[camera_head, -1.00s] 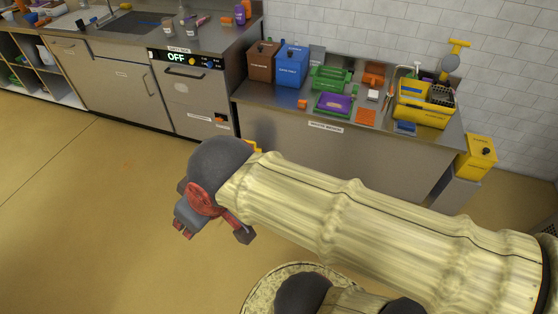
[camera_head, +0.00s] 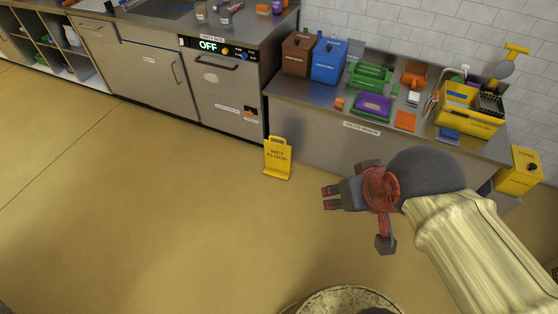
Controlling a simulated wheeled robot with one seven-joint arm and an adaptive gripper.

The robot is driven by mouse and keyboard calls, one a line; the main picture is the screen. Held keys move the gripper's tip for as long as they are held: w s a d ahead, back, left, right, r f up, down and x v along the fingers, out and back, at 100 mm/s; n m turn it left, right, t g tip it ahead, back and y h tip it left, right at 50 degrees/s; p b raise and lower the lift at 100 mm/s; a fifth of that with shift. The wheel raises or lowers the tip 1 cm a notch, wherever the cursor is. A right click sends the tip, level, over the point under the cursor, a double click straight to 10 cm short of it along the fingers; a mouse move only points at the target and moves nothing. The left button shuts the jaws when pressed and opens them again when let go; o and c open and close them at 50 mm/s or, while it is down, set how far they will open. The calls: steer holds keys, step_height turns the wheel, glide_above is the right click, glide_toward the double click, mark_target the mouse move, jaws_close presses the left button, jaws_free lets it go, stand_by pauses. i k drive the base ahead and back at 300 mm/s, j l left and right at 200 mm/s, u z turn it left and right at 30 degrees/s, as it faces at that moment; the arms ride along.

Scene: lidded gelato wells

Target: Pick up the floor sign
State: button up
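The yellow floor sign (camera_head: 279,160) with "WET FLOOR" lettering stands upright on the floor, close to the front of the steel bench. It has a handle opening at its top. My gripper (camera_head: 330,198) is to the right of the sign and nearer to me, apart from it. Its dark fingers with red parts point left. It holds nothing that I can see. How far apart the fingertips are is hard to make out at this size.
The steel bench (camera_head: 330,140) carries brown and blue boxes, green and purple items and a yellow caddy (camera_head: 470,115). A dishwasher marked "OFF" (camera_head: 222,90) stands left of it. A yellow box (camera_head: 520,172) is at the right. The floor (camera_head: 130,210) on the left is clear.

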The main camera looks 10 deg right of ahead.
mark_target(277, 155)
steer(key=i+u, duration=0.1)
steer(key=u, duration=0.7)
steer(key=i+l+u, duration=0.25)
steer(key=l, duration=0.15)
steer(key=i+l+u, duration=0.2)
steer(key=l, duration=0.15)
steer(key=l+u, duration=0.25)
steer(key=l, duration=0.2)
steer(key=i+l+u, duration=0.2)
steer(key=l, duration=1.1)
steer(key=i+u, duration=0.05)
steer(key=i, duration=0.05)
